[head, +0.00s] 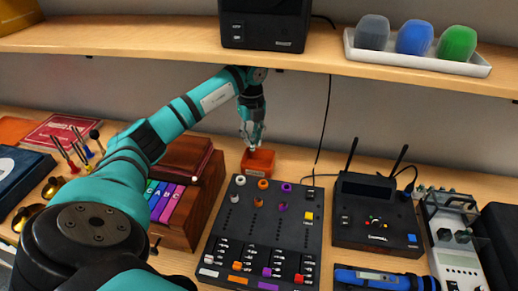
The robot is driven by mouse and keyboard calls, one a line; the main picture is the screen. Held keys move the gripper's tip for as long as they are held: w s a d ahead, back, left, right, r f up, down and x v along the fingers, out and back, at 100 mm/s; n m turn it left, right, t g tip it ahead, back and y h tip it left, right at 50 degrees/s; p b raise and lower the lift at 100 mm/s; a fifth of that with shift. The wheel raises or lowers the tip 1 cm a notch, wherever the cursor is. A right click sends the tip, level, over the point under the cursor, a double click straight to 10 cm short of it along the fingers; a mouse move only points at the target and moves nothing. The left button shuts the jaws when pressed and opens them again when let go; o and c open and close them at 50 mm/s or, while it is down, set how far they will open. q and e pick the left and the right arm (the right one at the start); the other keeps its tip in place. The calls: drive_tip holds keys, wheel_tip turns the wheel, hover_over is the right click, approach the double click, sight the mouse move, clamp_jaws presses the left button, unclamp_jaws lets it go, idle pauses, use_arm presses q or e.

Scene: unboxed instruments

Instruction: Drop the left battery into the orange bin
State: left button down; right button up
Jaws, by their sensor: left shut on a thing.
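The orange bin (258,161) is a small open box on the desk, behind the black panel with coloured knobs. My left gripper (252,138) hangs fingers down right above the bin, with its tips close to the bin's opening. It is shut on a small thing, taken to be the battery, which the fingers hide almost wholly. I cannot make out a second battery. My right gripper is not in view.
The black knob panel (262,230) stands in front of the bin. A wooden case (183,218) with coloured tabs is to its left. A black device with antennas (374,215) is to the right. A shelf (150,36) runs above my left arm.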

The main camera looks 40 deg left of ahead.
sight(253, 151)
use_arm(q)
wheel_tip(253, 151, down, 5)
drive_tip(key=b, duration=0.3)
drive_tip(key=shift+r, duration=0.15)
drive_tip(key=shift+f+b, duration=0.3)
drive_tip(key=shift+b, duration=0.1)
drive_tip(key=c, duration=1.3)
unclamp_jaws()
drive_tip(key=shift+o, duration=0.2)
